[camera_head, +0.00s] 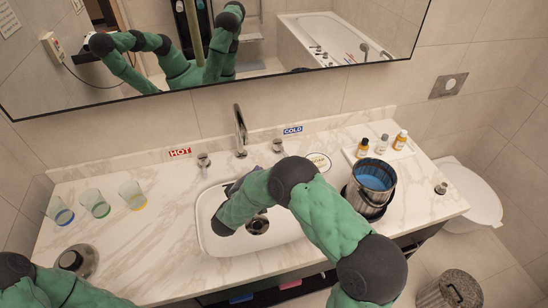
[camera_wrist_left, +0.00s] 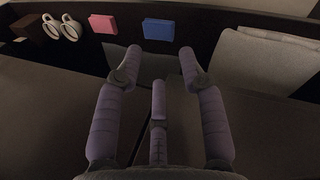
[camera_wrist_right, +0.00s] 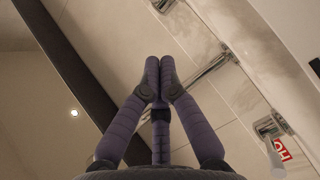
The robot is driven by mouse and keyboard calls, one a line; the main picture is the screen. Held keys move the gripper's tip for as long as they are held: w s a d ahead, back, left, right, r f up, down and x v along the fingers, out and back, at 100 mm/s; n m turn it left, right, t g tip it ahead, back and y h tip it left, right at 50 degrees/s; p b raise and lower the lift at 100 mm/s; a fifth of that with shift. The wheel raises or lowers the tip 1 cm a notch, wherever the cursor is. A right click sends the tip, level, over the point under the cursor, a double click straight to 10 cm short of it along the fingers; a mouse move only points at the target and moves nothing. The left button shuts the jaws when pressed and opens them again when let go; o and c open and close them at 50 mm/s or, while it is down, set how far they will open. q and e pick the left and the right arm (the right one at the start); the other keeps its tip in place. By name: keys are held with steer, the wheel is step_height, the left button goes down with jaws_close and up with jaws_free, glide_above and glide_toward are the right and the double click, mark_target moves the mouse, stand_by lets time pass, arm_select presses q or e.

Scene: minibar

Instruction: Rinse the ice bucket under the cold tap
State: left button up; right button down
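The ice bucket (camera_head: 376,196) is a shiny metal pail with a blue inside, upright on the counter right of the sink. The cold tap (camera_head: 277,146) stands behind the basin (camera_head: 212,240) by the blue COLD label (camera_head: 292,130). The tall spout (camera_head: 240,135) is left of it. My right arm reaches over the basin; its gripper is mostly hidden behind the arm in the head view. In the right wrist view the right gripper (camera_wrist_right: 159,65) has its fingers together, nothing seen between them, near the spout (camera_wrist_right: 205,70). My left gripper (camera_wrist_left: 160,55) is open and empty, facing the under-counter shelf.
The hot tap (camera_head: 203,160) stands left of the spout. Several bottles stand on a white tray (camera_head: 400,155) behind the bucket. Three glasses (camera_head: 95,203) and a round metal item (camera_head: 77,260) are at left. A toilet (camera_head: 475,195) and bin (camera_head: 452,290) are right.

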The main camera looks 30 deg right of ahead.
steer(key=a+g, duration=0.1)
steer(key=b, duration=0.4)
glide_toward(282, 150)
steer(key=shift+n, duration=0.3)
steer(key=w, duration=0.2)
steer(key=w+f, duration=0.1)
steer(key=w, duration=0.1)
steer(key=shift+w+f, duration=0.15)
steer(key=shift+w, duration=0.05)
steer(key=shift+s+d+f, duration=0.1)
steer(key=shift+d, duration=0.5)
steer(key=shift+s+d+f, duration=0.1)
steer(key=shift+d, duration=0.5)
steer(key=shift+s+d+b, duration=0.1)
steer(key=shift+d+b, duration=0.25)
steer(key=shift+d, duration=0.3)
steer(key=shift+d, duration=0.1)
